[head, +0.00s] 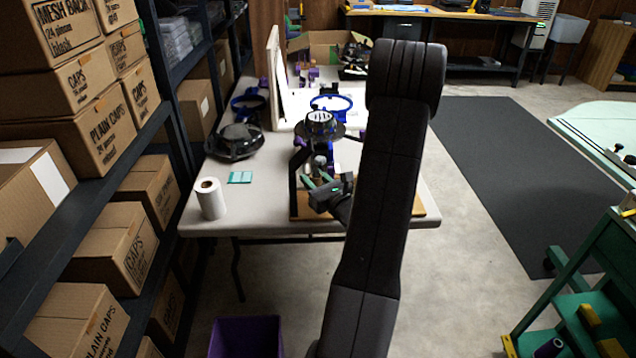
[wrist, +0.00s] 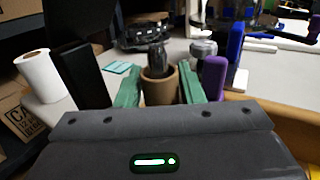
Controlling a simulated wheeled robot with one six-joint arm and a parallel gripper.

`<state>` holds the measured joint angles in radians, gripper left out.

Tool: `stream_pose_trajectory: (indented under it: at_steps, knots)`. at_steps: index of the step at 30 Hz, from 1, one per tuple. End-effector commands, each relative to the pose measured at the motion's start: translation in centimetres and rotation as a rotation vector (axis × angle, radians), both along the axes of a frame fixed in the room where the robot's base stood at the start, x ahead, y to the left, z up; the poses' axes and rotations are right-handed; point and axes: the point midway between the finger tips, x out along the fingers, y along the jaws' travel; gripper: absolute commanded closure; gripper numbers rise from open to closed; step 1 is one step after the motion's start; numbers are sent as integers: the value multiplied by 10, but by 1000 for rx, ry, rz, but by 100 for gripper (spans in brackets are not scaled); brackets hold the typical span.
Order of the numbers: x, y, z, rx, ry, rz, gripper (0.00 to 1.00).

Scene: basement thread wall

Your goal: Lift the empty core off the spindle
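The empty core (wrist: 160,88) is a plain brown tube standing upright around the black spindle (wrist: 157,58), whose top sticks up out of it. My gripper (wrist: 160,87) has its green fingers on either side of the core, with no clear gap showing, so it looks shut on the core. In the head view my gripper (head: 320,184) is low over the wooden base (head: 417,207) of a stand at the table's front. The core is hard to make out there, partly hidden by my gripper and arm.
A white roll (head: 211,199) stands left on the table (head: 262,200), with a teal packet (head: 240,177) behind it. A purple post (wrist: 214,78) and a black upright (wrist: 82,78) stand close beside the fingers. Boxed shelves (head: 150,190) line the left.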

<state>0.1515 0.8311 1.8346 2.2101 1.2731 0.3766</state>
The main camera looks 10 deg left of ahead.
Motion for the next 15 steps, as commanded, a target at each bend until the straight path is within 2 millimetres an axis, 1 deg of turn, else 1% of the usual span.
stream_pose_trajectory:
  at_steps: [4, 8, 9, 12, 15]
  knots:
    - [0, 0, 0, 0, 0, 0, 65]
    - [0, 0, 0, 0, 0, 0, 91]
    - [0, 0, 0, 0, 0, 0, 93]
    - [0, 0, 1, 0, 0, 0, 93]
    - [0, 0, 8, -1, -1, 0, 93]
